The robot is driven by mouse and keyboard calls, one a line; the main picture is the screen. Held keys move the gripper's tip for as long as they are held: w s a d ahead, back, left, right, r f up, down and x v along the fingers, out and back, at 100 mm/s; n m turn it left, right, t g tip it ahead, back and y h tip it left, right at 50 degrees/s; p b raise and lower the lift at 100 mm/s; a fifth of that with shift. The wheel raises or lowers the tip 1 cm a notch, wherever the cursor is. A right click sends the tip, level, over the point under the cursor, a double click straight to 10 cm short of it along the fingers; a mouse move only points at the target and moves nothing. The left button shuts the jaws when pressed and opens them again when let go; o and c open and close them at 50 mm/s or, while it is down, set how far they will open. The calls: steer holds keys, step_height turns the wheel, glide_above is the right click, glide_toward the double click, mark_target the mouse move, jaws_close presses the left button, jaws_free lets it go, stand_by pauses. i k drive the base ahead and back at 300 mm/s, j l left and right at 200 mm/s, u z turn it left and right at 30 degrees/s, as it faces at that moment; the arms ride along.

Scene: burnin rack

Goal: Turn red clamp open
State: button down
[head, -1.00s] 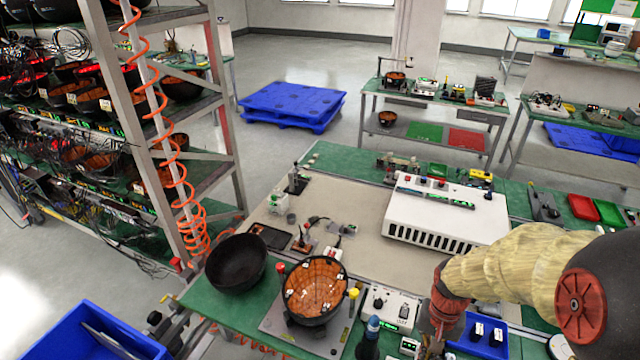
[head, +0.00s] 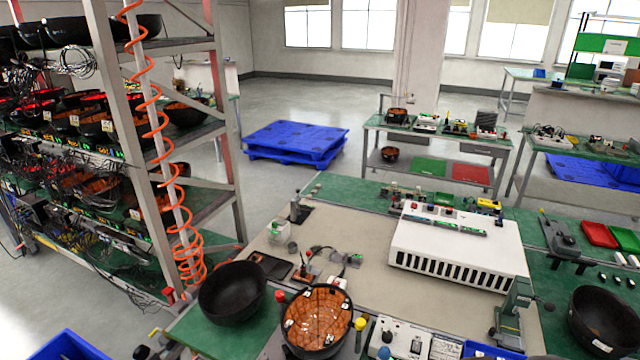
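A red-topped post (head: 280,296), which looks like the red clamp, stands at the left rim of an orange-lined round bowl (head: 318,318) near the front of the green bench (head: 345,187). It is small, and I cannot tell whether it is turned open or shut. A yellow-topped post (head: 360,325) stands at the bowl's right side. My gripper is not in view.
A black empty bowl (head: 233,292) sits left of the orange one. A white vented box (head: 458,251) fills the bench's middle right. A grey-green stand (head: 513,318) and another black bowl (head: 603,320) are at right. A rack with a coiled orange hose is at left.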

mark_target(280, 297)
steer(key=k+j, duration=0.15)
steer(key=j, duration=0.25)
steer(key=k+j+z, duration=0.15)
steer(key=j, duration=0.25)
steer(key=k+j, duration=0.1)
steer(key=j, duration=0.3)
steer(key=k+j+z, duration=0.1)
steer(key=j, duration=0.3)
